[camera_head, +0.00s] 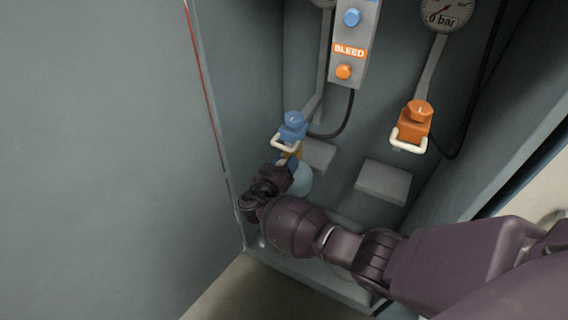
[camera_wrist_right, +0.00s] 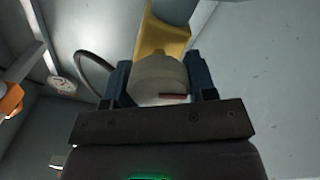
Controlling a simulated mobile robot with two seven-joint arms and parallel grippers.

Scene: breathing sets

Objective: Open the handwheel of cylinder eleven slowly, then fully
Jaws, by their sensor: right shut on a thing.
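My right gripper (camera_head: 284,165) is at the valve on top of a pale blue cylinder (camera_head: 302,181), below the blue clamp connector (camera_head: 292,128) in the cabinet. In the right wrist view its two dark blue fingers (camera_wrist_right: 161,88) are shut on the pale round handwheel (camera_wrist_right: 158,74), which has a short red mark on its face. The yellow valve body (camera_wrist_right: 162,37) is just beyond the wheel. The gripper and arm hide much of the cylinder, and no number on it is legible. My left gripper is not in view.
An orange clamp connector (camera_head: 414,126) with a white handle hangs on the right. A panel marked BLEED (camera_head: 349,50) has a blue and an orange knob. A gauge (camera_head: 446,12) is at upper right. Grey brackets (camera_head: 384,181) and the cabinet's left wall (camera_head: 215,90) are close to the arm.

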